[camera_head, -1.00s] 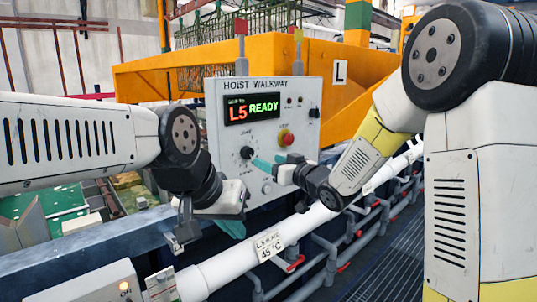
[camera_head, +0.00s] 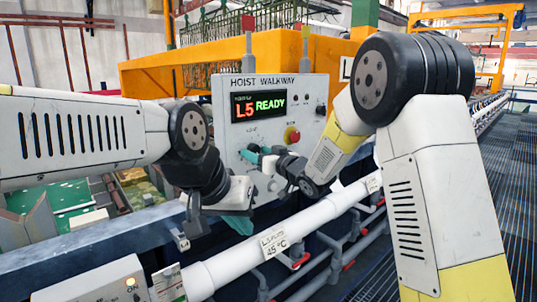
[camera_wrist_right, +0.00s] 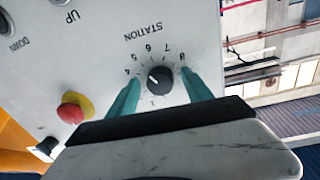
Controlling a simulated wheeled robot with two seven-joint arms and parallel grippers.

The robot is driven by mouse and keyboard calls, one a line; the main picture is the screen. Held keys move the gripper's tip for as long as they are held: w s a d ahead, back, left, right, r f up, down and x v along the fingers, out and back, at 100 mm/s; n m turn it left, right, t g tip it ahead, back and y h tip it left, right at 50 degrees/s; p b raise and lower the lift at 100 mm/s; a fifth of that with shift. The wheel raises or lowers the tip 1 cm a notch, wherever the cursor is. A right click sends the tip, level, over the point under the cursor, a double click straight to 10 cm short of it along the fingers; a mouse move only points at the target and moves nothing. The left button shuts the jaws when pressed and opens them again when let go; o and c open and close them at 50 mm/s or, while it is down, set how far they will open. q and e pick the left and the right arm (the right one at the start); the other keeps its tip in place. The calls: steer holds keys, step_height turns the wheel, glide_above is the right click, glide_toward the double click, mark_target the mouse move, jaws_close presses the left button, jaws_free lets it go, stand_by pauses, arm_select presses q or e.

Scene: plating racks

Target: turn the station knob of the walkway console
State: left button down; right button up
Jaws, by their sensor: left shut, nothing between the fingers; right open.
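The walkway console (camera_head: 225,130) is a pale upright panel whose display (camera_head: 259,105) reads "L5 READY". Its station knob (camera_wrist_right: 160,77) is black and round with a white mark, ringed by numbers, in the right wrist view. My right gripper (camera_wrist_right: 161,88) is open, one teal finger on each side of the knob; I cannot tell whether they touch it. In the head view my right gripper (camera_head: 253,154) is at the panel and mostly hides the knob. My left gripper (camera_head: 240,224) is shut and empty, low in front of the console and pointing down.
A red button on a yellow base (camera_head: 292,135) sits right of the knob. A white pipe (camera_head: 325,210) with a 45 °C label runs below the console. An orange beam (camera_head: 165,75) stands behind. Grated walkway floor (camera_head: 510,190) lies at right.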

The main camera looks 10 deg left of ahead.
jaws_close()
steer(key=shift+d+n, duration=0.1)
steer(key=shift+n, duration=0.2)
steer(key=shift+f+n, duration=0.1)
steer(key=shift+n, duration=2.4)
jaws_free()
steer(key=v, duration=0.7)
steer(key=shift+s+d, duration=0.15)
steer(key=shift+d, duration=0.2)
